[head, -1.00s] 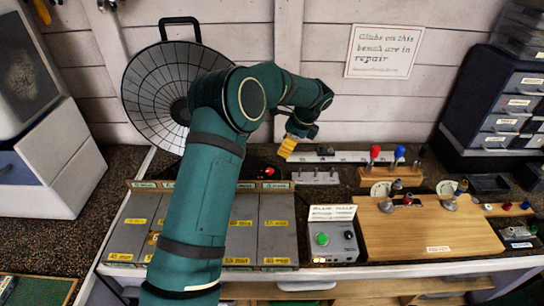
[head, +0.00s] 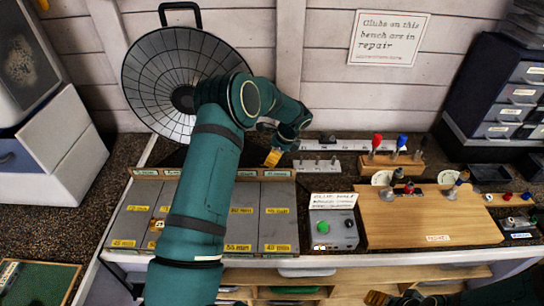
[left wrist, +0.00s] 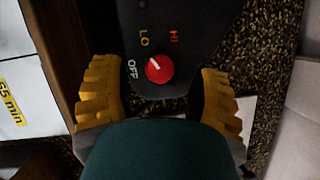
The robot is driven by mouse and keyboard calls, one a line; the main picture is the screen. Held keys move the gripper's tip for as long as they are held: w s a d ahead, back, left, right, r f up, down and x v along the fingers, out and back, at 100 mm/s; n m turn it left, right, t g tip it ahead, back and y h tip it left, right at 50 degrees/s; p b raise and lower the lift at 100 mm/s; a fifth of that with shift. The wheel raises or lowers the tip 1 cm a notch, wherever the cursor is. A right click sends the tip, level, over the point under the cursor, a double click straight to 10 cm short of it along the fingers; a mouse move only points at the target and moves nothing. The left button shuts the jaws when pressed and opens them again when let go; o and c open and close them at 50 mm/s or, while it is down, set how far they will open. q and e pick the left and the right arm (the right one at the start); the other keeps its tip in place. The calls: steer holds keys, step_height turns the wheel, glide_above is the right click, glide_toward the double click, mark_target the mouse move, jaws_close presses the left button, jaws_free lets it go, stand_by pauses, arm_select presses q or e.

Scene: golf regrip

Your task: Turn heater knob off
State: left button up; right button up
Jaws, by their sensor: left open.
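The red heater knob (left wrist: 158,69) sits on a dark panel (left wrist: 200,25) in the left wrist view. Its white mark points up and left, between the OFF and LO labels; HI is at upper right. My left gripper (left wrist: 158,88) is open, with a yellow ribbed finger on each side of the knob and a gap to it on both sides. In the head view the left gripper (head: 273,157) reaches down behind the grey boxes, and the knob is hidden there. My right gripper (head: 392,298) shows partly at the bottom edge; its jaws are unclear.
A round mesh dish (head: 165,75) stands behind my left arm. Labelled grey boxes (head: 278,220) lie in front. A grey box with a green button (head: 335,230) and a wooden board (head: 430,222) are to the right, with a tool rack (head: 390,163) behind.

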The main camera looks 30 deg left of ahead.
arm_select(q)
steer(key=shift+a+f, duration=0.15)
steer(key=shift+f, duration=0.25)
steer(key=shift+s, duration=0.1)
jaws_close()
